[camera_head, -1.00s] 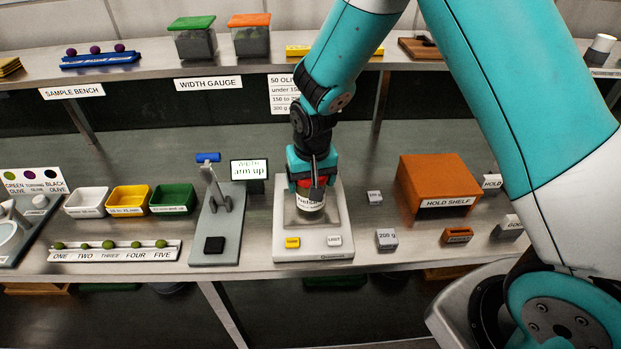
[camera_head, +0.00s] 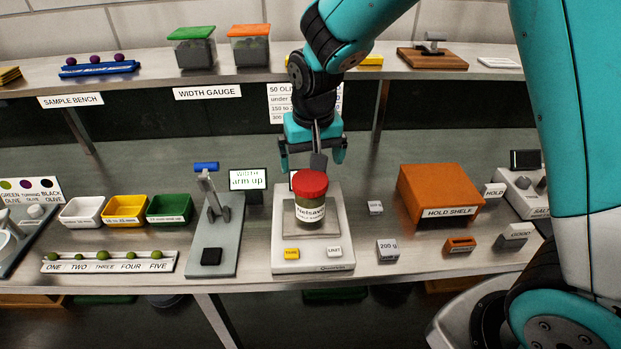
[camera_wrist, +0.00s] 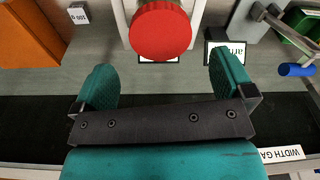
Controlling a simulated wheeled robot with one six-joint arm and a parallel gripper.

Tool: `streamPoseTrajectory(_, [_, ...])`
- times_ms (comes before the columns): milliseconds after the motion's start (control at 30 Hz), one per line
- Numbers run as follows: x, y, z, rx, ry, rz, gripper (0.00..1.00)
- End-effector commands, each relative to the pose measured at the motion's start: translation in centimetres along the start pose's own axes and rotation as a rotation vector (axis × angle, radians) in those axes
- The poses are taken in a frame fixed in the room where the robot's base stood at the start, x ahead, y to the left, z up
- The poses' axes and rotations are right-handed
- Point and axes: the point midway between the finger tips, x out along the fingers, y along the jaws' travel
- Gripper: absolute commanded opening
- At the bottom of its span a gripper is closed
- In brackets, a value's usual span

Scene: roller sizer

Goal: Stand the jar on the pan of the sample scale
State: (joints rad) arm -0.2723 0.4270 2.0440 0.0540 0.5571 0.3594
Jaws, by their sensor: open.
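The jar (camera_head: 311,203) has a red lid and a white label and holds something green. It stands upright on the pan (camera_head: 290,222) of the sample scale (camera_head: 312,262), at the middle of the bench. My gripper (camera_head: 313,160) is open and empty, above and behind the jar, apart from it. In the wrist view the red lid (camera_wrist: 160,31) lies beyond the two spread teal fingers (camera_wrist: 165,85), with nothing between them. The jar hides part of the pan and most of the scale's display.
The width gauge (camera_head: 214,235) with its "arm up" screen (camera_head: 248,179) stands left of the scale. Small weights (camera_head: 387,250) and the orange hold shelf (camera_head: 440,192) stand to the right. The upper shelf (camera_head: 270,85) runs behind my gripper.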

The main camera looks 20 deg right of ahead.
Motion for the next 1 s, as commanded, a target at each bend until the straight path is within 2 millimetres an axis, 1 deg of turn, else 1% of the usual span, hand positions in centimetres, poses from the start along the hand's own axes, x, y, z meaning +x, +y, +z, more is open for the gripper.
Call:
streamPoseTrajectory(33, [-0.7,0.0,-0.1,0.000,0.004,-0.001,1.00])
streamPoseTrajectory(167, [-2.0,0.0,0.0,-0.002,0.001,-0.002,1.00])
streamPoseTrajectory(267, [-3.5,-0.2,1.1,-0.038,-0.003,-0.026,1.00])
streamPoseTrajectory(367, [-6.1,-0.7,4.3,-0.142,-0.013,-0.092,1.00])
streamPoseTrajectory(400, [-7.4,-0.9,6.2,-0.201,-0.018,-0.128,1.00])
streamPoseTrajectory(467, [-9.1,-1.2,9.3,-0.298,-0.024,-0.185,1.00])
streamPoseTrajectory(500, [-10.1,-1.3,11.4,-0.362,-0.027,-0.222,1.00])
streamPoseTrajectory(567, [-11.3,-1.5,14.4,-0.455,-0.028,-0.273,1.00])
streamPoseTrajectory(600, [-12.0,-1.5,16.3,-0.511,-0.029,-0.303,1.00])
streamPoseTrajectory(700, [-13.0,-1.6,20.0,-0.624,-0.025,-0.363,1.00])
streamPoseTrajectory(800, [-13.5,-1.6,22.1,-0.687,-0.024,-0.395,1.00])
streamPoseTrajectory(833, [-13.6,-1.6,22.4,-0.697,-0.023,-0.400,1.00])
streamPoseTrajectory(900, [-13.6,-1.6,22.8,-0.708,-0.024,-0.406,1.00])
streamPoseTrajectory(1000, [-13.6,-1.6,22.7,-0.708,-0.024,-0.406,1.00])
